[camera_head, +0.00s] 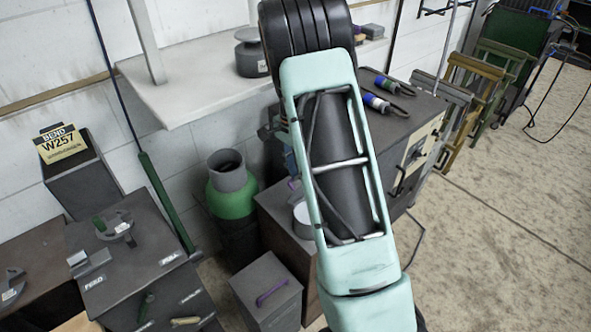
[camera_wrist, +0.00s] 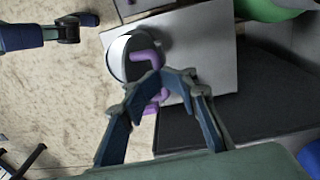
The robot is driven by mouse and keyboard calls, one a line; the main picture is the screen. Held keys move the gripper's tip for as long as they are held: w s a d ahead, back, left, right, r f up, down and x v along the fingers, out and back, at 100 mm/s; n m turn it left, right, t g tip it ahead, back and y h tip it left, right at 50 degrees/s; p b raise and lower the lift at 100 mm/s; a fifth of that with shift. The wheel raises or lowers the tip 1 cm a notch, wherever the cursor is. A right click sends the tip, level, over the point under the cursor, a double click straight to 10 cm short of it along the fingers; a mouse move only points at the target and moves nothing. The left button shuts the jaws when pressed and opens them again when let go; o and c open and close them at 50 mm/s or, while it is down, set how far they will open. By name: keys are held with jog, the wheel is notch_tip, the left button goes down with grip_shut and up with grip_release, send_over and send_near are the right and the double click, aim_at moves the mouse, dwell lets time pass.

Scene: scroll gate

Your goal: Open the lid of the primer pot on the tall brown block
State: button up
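The primer pot (camera_wrist: 117,60) is a round, white-walled pot with a dark top inside its rim. It stands on the tall brown block (camera_wrist: 205,45). In the head view the pot (camera_head: 301,222) is partly hidden by my arm, and the block (camera_head: 277,212) shows beside it. A bent purple handle (camera_wrist: 147,56) is at the pot's top. My gripper (camera_wrist: 161,80) has its fingers brought together over the handle, which shows above and below the fingertips. They appear shut on it; the contact is partly hidden. My gripper is hidden in the head view.
A grey box (camera_head: 262,278) with a purple handle stands in front of the block. A green cylinder (camera_head: 232,203) stands behind. A dark bench (camera_head: 425,112) with tools is at the right. A white shelf (camera_head: 190,90) overhangs the back. Open floor (camera_head: 500,230) lies to the right.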

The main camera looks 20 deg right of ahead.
jog(key=shift+o, duration=0.2)
jog(key=shift+s+f, duration=0.2)
jog(key=shift+f, duration=0.35)
jog(key=shift+r, duration=0.15)
